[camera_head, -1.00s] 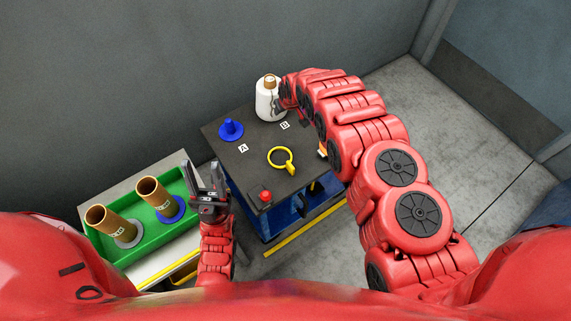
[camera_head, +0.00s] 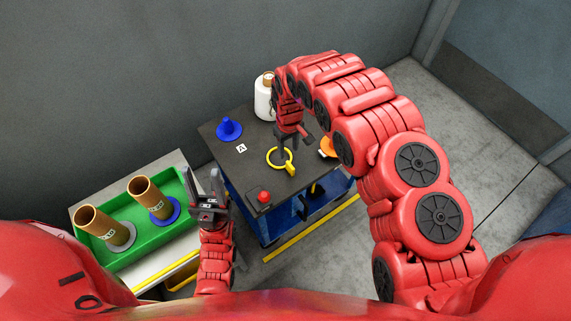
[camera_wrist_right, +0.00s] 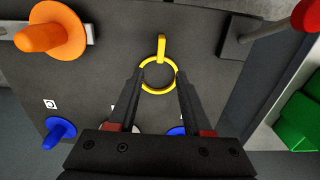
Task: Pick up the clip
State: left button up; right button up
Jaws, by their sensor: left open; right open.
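The clip is a yellow ring with a short tab (camera_head: 291,169), lying on the dark table top (camera_head: 222,146). It also shows in the right wrist view (camera_wrist_right: 161,48), with its tab pointing away from my gripper. My right gripper (camera_head: 284,150) is over the ring's far side in the head view. In the right wrist view its open fingers (camera_wrist_right: 157,82) point at the ring, one on each side, with nothing held. I cannot tell whether they touch it. My left gripper (camera_head: 204,180) is open and empty, left of the table.
A green tray (camera_head: 126,248) with two brown tubes stands at the left. The table around the clip is clear.

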aim_at(288, 162)
jog(key=shift+w+a+f+p, duration=0.1)
jog(key=shift+f+p, duration=0.65)
jog(key=shift+f, duration=3.65)
jog(key=shift+c, duration=0.3)
grip_shut()
